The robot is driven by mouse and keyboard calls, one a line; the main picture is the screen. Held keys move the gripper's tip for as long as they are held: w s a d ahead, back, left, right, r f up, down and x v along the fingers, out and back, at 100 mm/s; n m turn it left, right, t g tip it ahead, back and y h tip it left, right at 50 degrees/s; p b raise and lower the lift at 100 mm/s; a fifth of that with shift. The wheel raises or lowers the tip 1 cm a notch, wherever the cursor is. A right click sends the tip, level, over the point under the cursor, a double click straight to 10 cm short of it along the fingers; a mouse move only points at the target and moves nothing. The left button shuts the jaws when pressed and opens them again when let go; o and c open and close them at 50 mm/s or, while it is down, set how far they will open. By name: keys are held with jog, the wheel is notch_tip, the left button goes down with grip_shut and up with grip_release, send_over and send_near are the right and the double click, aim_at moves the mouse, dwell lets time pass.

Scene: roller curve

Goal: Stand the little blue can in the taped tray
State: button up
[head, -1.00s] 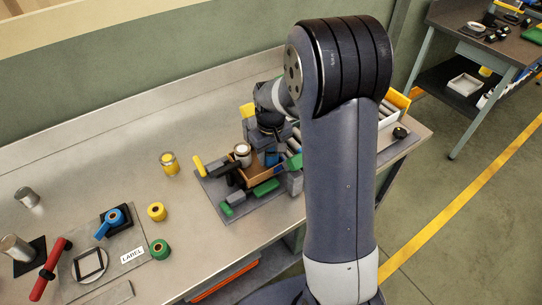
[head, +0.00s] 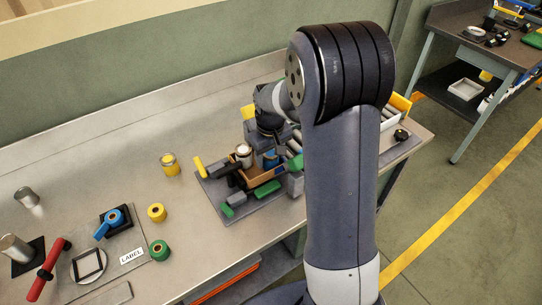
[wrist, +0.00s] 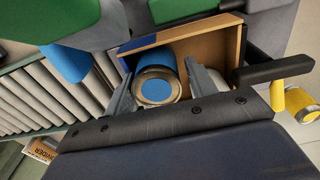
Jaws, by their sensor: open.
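The little blue can (wrist: 156,90) shows in the wrist view with its blue end and silver rim facing my camera. It sits inside the walls of the wooden tray (wrist: 212,38), which has blue tape at its edges. My gripper (wrist: 163,78) is open, with one finger on each side of the can and the can apparently loose between them. The can's base is hidden. In the head view, the tray (head: 268,178) lies below my wrist, and a blue patch beside it is partly hidden, so I cannot tell if it is the can.
Grey rollers (wrist: 40,97) and a blue cylinder (wrist: 66,62) are on the left. A yellow can (head: 170,164) stands apart on the bench, with clear surface around it.

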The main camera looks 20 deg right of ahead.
aim_at(272, 165)
jog(key=f, duration=0.1)
jog(key=s+f, duration=0.1)
jog(key=f, duration=0.1)
jog(key=shift+s+d+g, duration=0.1)
jog(key=shift+s+g, duration=0.1)
jog(key=shift+g, duration=0.2)
jog(key=shift+w+r+p, duration=0.1)
jog(key=shift+r+p, duration=0.4)
jog(key=shift+r, duration=0.05)
jog(key=r, duration=0.1)
jog(key=w+r, duration=0.1)
jog(key=r, duration=0.2)
jog(key=shift+w+d+r, duration=0.1)
jog(key=shift+w+d, duration=0.1)
jog(key=shift+w, duration=0.05)
notch_tip(272, 165, up, 7)
jog(key=shift+s+b, duration=0.15)
jog(key=shift+b, duration=0.2)
jog(key=shift+a+r, duration=0.1)
jog(key=shift+r, duration=0.5)
